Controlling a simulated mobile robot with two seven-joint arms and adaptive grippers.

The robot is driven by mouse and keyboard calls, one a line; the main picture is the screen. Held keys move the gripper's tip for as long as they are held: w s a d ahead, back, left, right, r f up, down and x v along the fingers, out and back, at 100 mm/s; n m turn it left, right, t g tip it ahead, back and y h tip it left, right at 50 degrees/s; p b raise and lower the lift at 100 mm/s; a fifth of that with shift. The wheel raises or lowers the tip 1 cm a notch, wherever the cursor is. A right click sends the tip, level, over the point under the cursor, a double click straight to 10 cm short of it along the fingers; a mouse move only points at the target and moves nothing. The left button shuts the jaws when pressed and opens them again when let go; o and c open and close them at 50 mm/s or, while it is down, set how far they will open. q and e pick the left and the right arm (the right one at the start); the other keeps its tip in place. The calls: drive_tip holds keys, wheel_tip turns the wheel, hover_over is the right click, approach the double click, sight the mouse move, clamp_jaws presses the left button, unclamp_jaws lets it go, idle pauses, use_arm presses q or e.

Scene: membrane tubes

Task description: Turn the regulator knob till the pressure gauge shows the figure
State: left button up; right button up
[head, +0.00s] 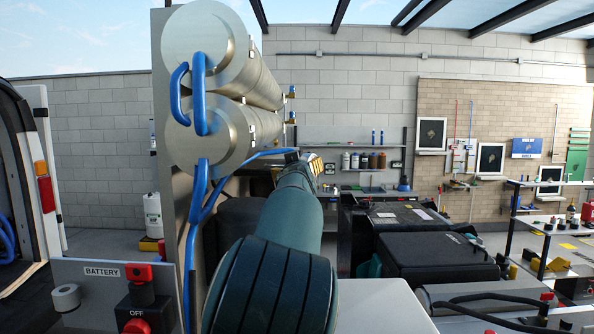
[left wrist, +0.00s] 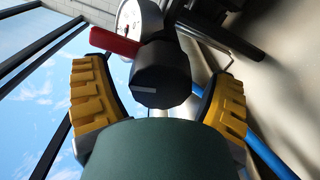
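The regulator knob (left wrist: 160,78) is black and faceted, with a pale pointer mark on its face. It shows in the left wrist view between the fingers of my left gripper (left wrist: 158,88). The yellow-padded fingers are spread, with a visible gap on both sides of the knob. The pressure gauge (left wrist: 130,20) is a round white dial behind the knob, partly covered by it; I cannot read its figure. In the head view my left gripper (head: 314,164) is at the far end of my teal arm, and the knob and gauge are hidden. My right gripper is not in view.
A red lever handle (left wrist: 112,42) sits beside the knob, close to the left finger. A blue hose (left wrist: 268,156) runs at the right. In the head view, large metal membrane tubes (head: 262,82) with blue hoses (head: 198,180) stand above left of my arm. Black cases (head: 440,255) lie to the right.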

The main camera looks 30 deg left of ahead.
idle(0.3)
use_arm(q)
drive_tip(key=v, duration=1.2)
drive_tip(key=shift+s, duration=0.1)
idle(0.6)
